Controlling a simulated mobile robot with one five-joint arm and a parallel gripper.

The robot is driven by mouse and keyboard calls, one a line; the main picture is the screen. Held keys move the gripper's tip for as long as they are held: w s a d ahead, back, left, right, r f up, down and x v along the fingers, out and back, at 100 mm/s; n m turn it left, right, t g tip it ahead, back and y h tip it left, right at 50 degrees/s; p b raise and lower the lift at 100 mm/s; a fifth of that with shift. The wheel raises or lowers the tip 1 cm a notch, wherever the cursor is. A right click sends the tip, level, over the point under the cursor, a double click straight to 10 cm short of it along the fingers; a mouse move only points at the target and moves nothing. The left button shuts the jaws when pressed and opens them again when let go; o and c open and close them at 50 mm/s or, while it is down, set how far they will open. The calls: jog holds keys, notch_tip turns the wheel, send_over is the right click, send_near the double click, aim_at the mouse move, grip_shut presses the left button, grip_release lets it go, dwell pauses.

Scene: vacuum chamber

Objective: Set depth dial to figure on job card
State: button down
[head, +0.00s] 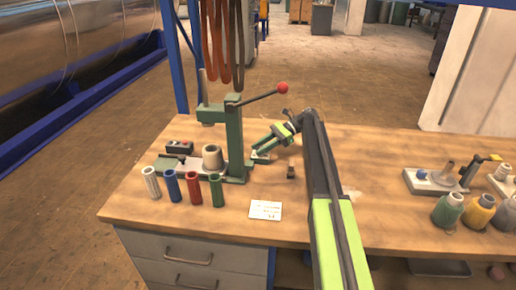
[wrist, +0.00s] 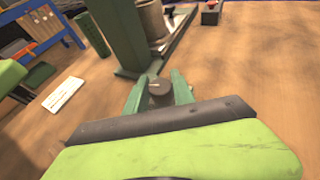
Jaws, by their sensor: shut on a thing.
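A green press (head: 235,140) with a red-knobbed lever stands on the wooden bench. The depth dial (wrist: 158,86) is a small grey-brown knob with a pale mark, low in front of the press column in the wrist view. My gripper (head: 256,157) comes in from the right at the press base. In the wrist view its two green fingers (wrist: 159,92) sit on either side of the dial, shut on it. The dial is hidden in the head view. The white job card (head: 265,210) lies flat on the bench, also in the wrist view (wrist: 62,94). Its figure is too small to read.
White, blue, red and green tubes (head: 172,186) stand left of the card. A cream spool (head: 212,157) sits on the press base, with a dark box (head: 179,147) behind. A small brown block (head: 291,172) lies near my arm. Several coloured spools (head: 480,210) stand at right.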

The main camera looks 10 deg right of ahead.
jog(key=shift+w+d, duration=0.1)
jog(key=shift+w, duration=0.1)
jog(key=c, duration=1.1)
grip_release()
jog(key=shift+f, duration=0.1)
jog(key=shift+o, duration=0.2)
